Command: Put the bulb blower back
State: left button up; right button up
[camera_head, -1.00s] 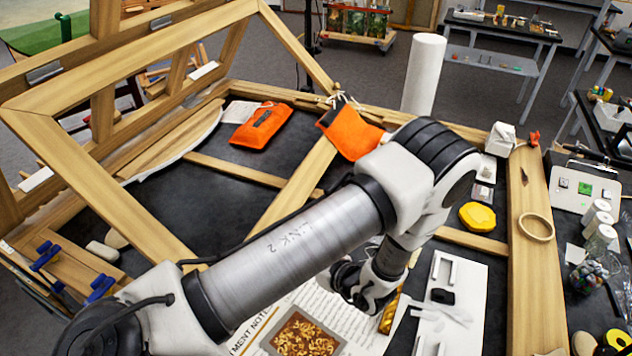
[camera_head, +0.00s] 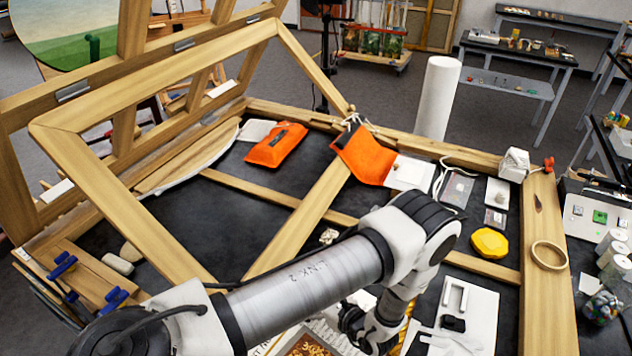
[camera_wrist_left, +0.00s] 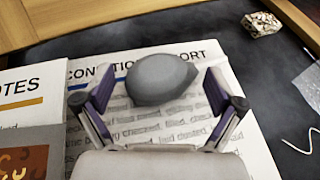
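The bulb blower (camera_wrist_left: 160,79) is a smooth grey bulb with a short tip pointing right, seen in the left wrist view. It lies over a printed condition report sheet (camera_wrist_left: 90,65). My left gripper (camera_wrist_left: 160,88) is open, with one finger on each side of the blower and a visible gap on both sides. In the head view my left gripper (camera_head: 368,330) is low over the papers, partly hidden by my arm. I cannot make out the blower in the head view. My right gripper is in neither view.
A large wooden frame (camera_head: 290,230) leans over the dark table. Orange pouches (camera_head: 276,146), a white roll (camera_head: 437,98), a yellow block (camera_head: 489,242) and a wooden ring (camera_head: 549,255) stand around. A crumpled fragment (camera_wrist_left: 262,23) lies beyond the sheet. Dark surface left of centre is bare.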

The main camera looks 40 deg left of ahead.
pick_arm(q)
jog(key=shift+s+r, duration=0.1)
jog(key=shift+r, duration=0.1)
jog(key=b+v, duration=0.1)
jog(key=v, duration=0.3)
jog(key=shift+d+f+b, duration=0.1)
jog(key=shift+f+b, duration=0.1)
jog(key=shift+b, duration=0.15)
jog(key=d+r+p, duration=0.1)
jog(key=p, duration=0.1)
jog(key=d+r+p, duration=0.1)
jog(key=d+p, duration=0.1)
jog(key=p, duration=0.1)
jog(key=shift+s+r, duration=0.1)
jog(key=shift+r, duration=0.1)
jog(key=shift+s+f, duration=0.1)
jog(key=shift+a+f, duration=0.1)
jog(key=shift+f, duration=0.15)
